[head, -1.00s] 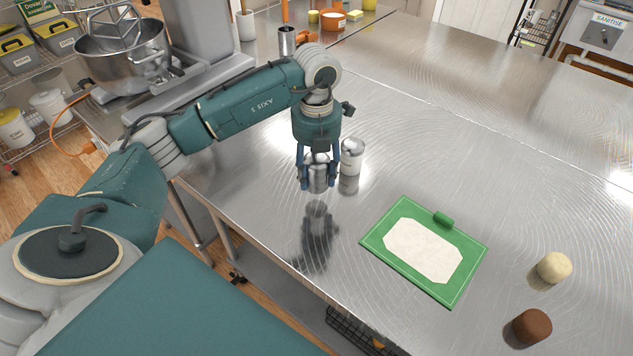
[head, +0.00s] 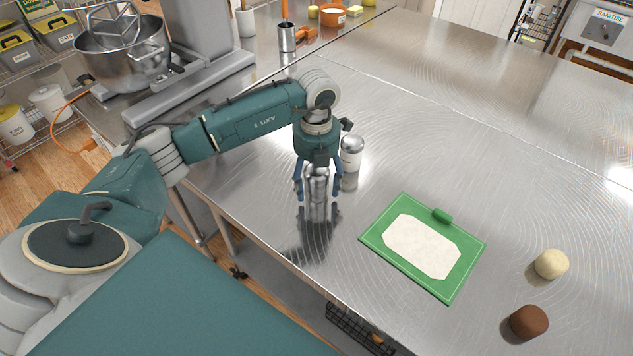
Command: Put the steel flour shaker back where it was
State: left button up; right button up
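The steel flour shaker (head: 318,184) stands upright on the steel table, its reflection starting right at its base. My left gripper (head: 318,192) is above and around it, pointing down. Its blue fingers are spread to either side with gaps between them and the shaker. The gripper hides the shaker's top. A second, pale shaker with a shiny top (head: 351,156) stands just behind and to the right, close to the gripper. My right gripper is not in view.
A green board with a white sheet (head: 378,237) lies to the right. A pale dough ball (head: 551,264) and a brown lump (head: 529,322) sit further right. A mixer bowl (head: 122,55) and a steel cup (head: 287,38) are at the back left. The table's middle is clear.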

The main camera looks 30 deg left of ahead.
pick_arm(q)
jog(key=shift+r, duration=0.15)
notch_tip(320, 180, up, 11)
jog(key=b, duration=0.3)
jog(key=shift+r, duration=0.55)
